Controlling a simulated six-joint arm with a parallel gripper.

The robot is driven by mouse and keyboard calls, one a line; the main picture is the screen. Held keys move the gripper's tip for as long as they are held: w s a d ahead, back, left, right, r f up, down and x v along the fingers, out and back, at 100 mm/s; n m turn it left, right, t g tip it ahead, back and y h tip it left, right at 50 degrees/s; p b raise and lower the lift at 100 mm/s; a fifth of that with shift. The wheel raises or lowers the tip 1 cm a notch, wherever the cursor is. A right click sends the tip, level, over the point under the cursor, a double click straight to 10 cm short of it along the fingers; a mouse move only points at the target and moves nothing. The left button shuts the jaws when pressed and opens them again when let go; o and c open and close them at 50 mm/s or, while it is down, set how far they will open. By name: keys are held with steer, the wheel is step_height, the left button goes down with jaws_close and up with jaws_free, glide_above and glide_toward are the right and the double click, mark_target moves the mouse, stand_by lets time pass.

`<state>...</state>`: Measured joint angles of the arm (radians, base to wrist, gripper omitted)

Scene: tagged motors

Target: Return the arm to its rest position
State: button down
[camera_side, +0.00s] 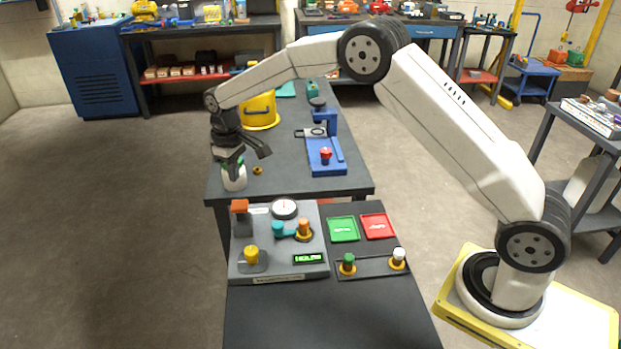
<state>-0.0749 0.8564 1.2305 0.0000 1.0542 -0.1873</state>
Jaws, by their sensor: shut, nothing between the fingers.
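My arm reaches from its base at the lower right, over the tables, to the far table on the left. My gripper (230,158) points down at the left edge of the far table (290,178). It is shut with nothing in it. A small white cylinder with a green part (235,180) shows right below the fingers; I cannot tell whether they touch it. My gripper hides its upper part.
A grey test station with a dial (284,208) stands on the near table, beside green (343,229) and red (377,226) trays. A blue fixture (325,155) and yellow bucket (260,110) stand on the far table. The near table's front is bare.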

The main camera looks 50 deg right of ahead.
steer(key=shift+r, duration=0.3)
steer(key=s+d+m+t, duration=0.1)
steer(key=s+d, duration=0.1)
steer(key=s, duration=1.2)
steer(key=s+d+m+t, duration=0.1)
steer(key=s+d+m, duration=0.1)
steer(key=s, duration=1.2)
steer(key=shift+s+d+r+t, duration=0.15)
steer(key=shift+s+t, duration=0.15)
steer(key=shift+s, duration=0.1)
stand_by(0.8)
